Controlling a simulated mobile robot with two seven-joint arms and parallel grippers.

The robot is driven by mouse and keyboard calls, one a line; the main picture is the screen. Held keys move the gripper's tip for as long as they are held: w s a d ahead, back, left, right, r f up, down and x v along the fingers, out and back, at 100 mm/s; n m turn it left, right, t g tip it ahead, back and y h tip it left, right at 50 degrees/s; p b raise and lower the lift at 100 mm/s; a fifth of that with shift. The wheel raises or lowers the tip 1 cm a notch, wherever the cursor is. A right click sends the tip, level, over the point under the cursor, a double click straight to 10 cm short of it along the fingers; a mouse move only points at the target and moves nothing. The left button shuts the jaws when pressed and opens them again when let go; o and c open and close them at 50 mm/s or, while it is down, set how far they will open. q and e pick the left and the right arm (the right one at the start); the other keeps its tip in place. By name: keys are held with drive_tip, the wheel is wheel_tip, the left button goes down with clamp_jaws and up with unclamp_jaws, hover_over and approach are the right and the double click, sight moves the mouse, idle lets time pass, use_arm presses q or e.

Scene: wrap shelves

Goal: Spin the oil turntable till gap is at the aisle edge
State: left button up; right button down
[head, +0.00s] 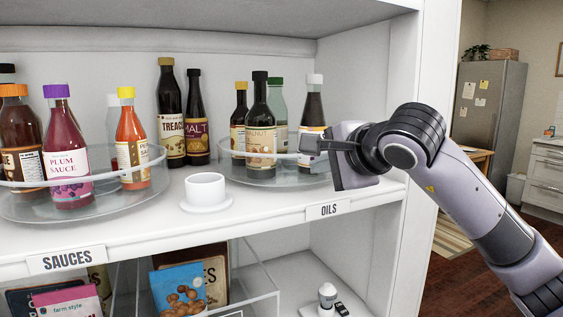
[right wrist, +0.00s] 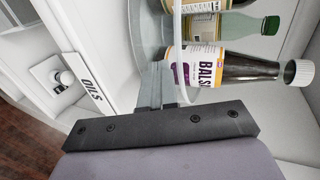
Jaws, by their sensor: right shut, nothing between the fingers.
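The oil turntable (head: 262,178) is a clear round tray with a raised rail, above the OILS label (head: 328,210). It holds several bottles, including a walnut-type bottle (head: 261,130) at the front, a green-capped bottle (head: 277,105) and a white-capped bottle (head: 313,108) at the right. My right gripper (head: 308,145) is shut and empty at the turntable's right side, by the rail. In the right wrist view the shut fingers (right wrist: 167,88) are beside the rail and the BALSAMIC-type bottle (right wrist: 212,66); I cannot tell whether they touch. The turntable's bare glass (right wrist: 148,38) shows there too. My left gripper is out of view.
A white cup on a saucer (head: 206,207) stands left of the oil turntable. The sauces turntable (head: 105,207) with several bottles is further left. Tall treacle (head: 170,120) and malt (head: 196,125) bottles stand behind. The shelf's side wall (head: 395,90) rises close to my right arm.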

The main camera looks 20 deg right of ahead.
sight(269, 171)
drive_tip(key=shift+a, duration=0.55)
drive_tip(key=shift+a+r, duration=0.1)
drive_tip(key=shift+a, duration=1.05)
drive_tip(key=shift+a, duration=0.45)
drive_tip(key=shift+w+a, duration=0.2)
drive_tip(key=shift+a, duration=0.5)
drive_tip(key=shift+w+a, duration=0.2)
drive_tip(key=shift+a, duration=0.3)
drive_tip(key=shift+w+a, duration=0.15)
drive_tip(key=shift+a, duration=0.35)
drive_tip(key=shift+s, duration=0.1)
